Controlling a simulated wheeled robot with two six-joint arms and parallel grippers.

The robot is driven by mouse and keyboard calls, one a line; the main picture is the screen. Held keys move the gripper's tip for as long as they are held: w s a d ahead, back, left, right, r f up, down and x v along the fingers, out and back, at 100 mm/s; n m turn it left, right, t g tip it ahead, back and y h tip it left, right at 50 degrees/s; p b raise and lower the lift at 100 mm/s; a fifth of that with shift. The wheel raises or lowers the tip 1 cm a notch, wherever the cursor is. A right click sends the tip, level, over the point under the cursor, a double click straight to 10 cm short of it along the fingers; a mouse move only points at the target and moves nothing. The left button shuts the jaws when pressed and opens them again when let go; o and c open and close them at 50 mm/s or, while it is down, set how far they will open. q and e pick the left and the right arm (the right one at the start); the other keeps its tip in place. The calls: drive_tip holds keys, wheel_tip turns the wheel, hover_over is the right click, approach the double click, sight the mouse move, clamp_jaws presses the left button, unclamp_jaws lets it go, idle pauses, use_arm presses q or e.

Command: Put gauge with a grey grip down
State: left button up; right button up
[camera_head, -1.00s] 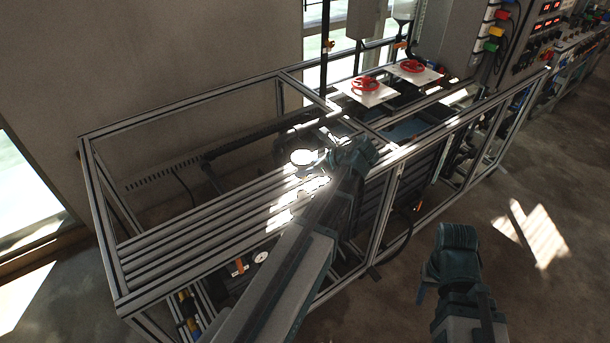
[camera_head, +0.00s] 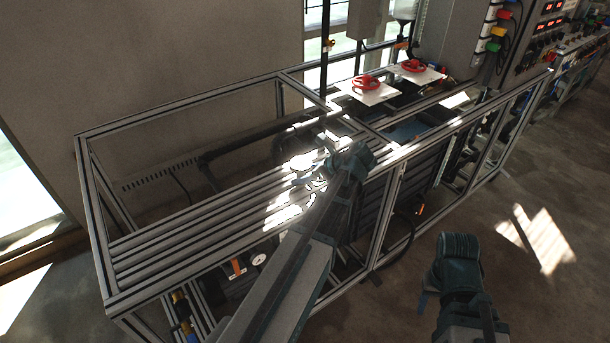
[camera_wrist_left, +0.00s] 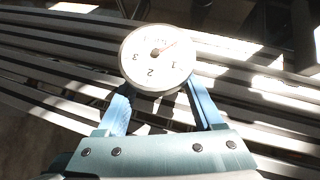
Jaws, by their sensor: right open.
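The gauge (camera_wrist_left: 158,57) has a round white dial with black numbers and a red pointer. It fills the space at the fingertips of my left gripper (camera_wrist_left: 158,88) in the left wrist view. The blue fingers reach under the dial from both sides and are shut on it; its grey grip is hidden. In the head view my left gripper (camera_head: 324,165) is over the slatted frame top (camera_head: 190,240), in bright sun patches where the gauge is hard to make out. I cannot tell whether the gauge touches the slats. My right gripper (camera_head: 425,298) is open and empty, low over the floor.
Two red handwheels (camera_head: 366,83) on white plates stand at the far part of the frame. Another white dial (camera_head: 259,260) sits below the slats. A raised metal rail (camera_head: 190,103) runs along the back. The left slats are clear.

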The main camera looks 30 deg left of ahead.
use_arm(q)
drive_tip(key=shift+r, duration=0.2)
drive_tip(key=p+v, duration=0.8)
drive_tip(key=v, duration=0.4)
drive_tip(key=s+d+f+n+h, duration=0.3)
drive_tip(key=s+d+n, duration=0.4)
drive_tip(key=d, duration=0.5)
drive_tip(key=s+d+f+n+h, duration=0.4)
drive_tip(key=s+d+n, duration=0.3)
drive_tip(key=d, duration=0.5)
drive_tip(key=shift+s+d+f+n+g+h, duration=0.25)
drive_tip(key=shift+s+n+g+h, duration=0.15)
drive_tip(key=shift+s+h, duration=0.45)
drive_tip(key=shift+a, duration=0.1)
